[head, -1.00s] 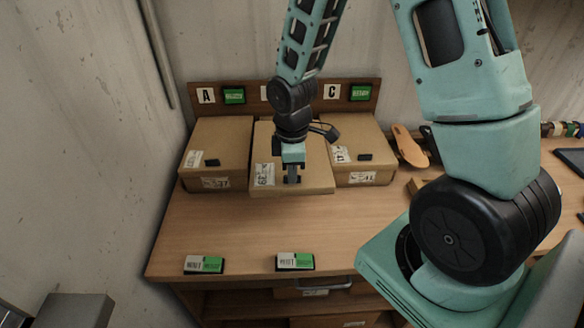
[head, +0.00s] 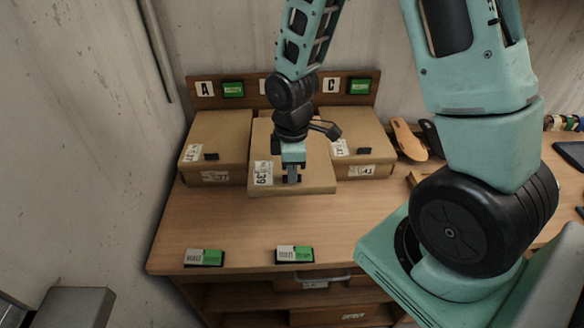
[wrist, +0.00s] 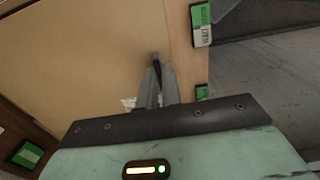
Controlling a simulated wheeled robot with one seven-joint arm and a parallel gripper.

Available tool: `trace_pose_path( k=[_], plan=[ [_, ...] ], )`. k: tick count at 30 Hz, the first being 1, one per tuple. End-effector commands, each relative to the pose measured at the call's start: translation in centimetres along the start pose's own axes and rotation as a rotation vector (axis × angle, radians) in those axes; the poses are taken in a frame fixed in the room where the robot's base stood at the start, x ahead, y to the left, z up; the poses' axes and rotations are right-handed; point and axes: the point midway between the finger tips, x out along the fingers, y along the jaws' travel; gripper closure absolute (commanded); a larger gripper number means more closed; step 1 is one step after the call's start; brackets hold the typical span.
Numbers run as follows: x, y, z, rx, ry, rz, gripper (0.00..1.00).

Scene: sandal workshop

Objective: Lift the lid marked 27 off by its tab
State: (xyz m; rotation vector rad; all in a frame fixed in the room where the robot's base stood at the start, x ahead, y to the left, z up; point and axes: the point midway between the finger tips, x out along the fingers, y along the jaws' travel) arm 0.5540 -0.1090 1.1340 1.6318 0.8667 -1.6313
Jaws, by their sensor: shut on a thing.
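The middle brown cardboard lid (head: 318,178) bears a white label (head: 262,173) that looks like 39, turned sideways. I cannot clearly read 27 on any lid. My gripper (head: 292,178) is shut on this lid's small dark tab, near its front edge; the fingers mostly hide the tab in the head view. In the wrist view my gripper (wrist: 157,85) points at the lid's brown surface (wrist: 95,60), with the dark tab tip (wrist: 156,57) between the fingers. The lid seems raised; what is under it is hidden.
Closed boxes stand close on both sides, left (head: 222,135) and right (head: 370,140), each with a dark tab and labels. A board (head: 300,88) with letter signs stands behind. Two green-white signs (head: 204,258) (head: 295,254) lie along the bench front. Bare bench (head: 240,225) lies between.

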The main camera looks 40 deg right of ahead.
Motion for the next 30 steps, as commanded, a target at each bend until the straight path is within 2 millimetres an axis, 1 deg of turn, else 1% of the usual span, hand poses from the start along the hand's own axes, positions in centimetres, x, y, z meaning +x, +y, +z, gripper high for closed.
trace_pose_path(
  k=[30],
  plan=[
    [-1.7,-4.6,0.0,-0.002,0.001,0.001,1.0]
  ],
)
